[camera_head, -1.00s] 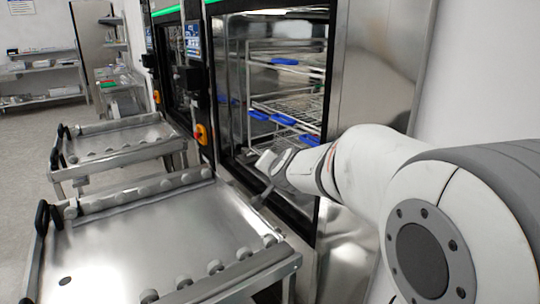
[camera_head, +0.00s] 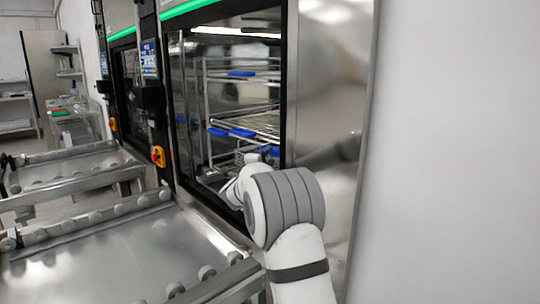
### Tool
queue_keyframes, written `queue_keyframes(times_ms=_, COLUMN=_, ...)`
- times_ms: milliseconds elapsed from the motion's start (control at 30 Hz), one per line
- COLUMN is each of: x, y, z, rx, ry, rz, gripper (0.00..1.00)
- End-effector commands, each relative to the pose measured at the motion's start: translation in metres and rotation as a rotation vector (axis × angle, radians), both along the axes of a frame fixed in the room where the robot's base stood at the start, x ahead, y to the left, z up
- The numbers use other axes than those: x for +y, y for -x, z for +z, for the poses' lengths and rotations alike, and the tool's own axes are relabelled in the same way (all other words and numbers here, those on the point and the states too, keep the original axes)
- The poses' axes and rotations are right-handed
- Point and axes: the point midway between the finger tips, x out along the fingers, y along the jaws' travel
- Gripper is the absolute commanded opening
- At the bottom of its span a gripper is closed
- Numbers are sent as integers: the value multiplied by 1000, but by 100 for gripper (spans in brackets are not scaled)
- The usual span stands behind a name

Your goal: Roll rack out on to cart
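The wire rack (camera_head: 246,125), with several blue pieces on its shelves, stands inside the open washer chamber (camera_head: 186,100). The near cart (camera_head: 110,262) is a steel table with rollers along its edges, in front of the washer opening. My arm reaches from the lower right into the opening, at the rack's lower front. My gripper is hidden behind my own arm, so its fingers and any contact with the rack cannot be seen.
A second roller cart (camera_head: 75,172) stands beyond the near one, before another washer (camera_head: 123,75). A steel panel (camera_head: 335,90) and white wall (camera_head: 455,150) close off the right. Shelves (camera_head: 65,65) stand far left.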

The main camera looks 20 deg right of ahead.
Motion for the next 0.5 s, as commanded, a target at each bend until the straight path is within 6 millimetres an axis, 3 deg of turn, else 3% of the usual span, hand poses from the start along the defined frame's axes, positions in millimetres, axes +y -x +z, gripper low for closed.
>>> queue_keyframes(times_ms=200, x=-19, y=-18, z=5, rx=1, ry=1, rz=0, gripper=36)
queue_keyframes(times_ms=500, x=-23, y=-22, z=6, rx=2, ry=1, rz=1, gripper=36)
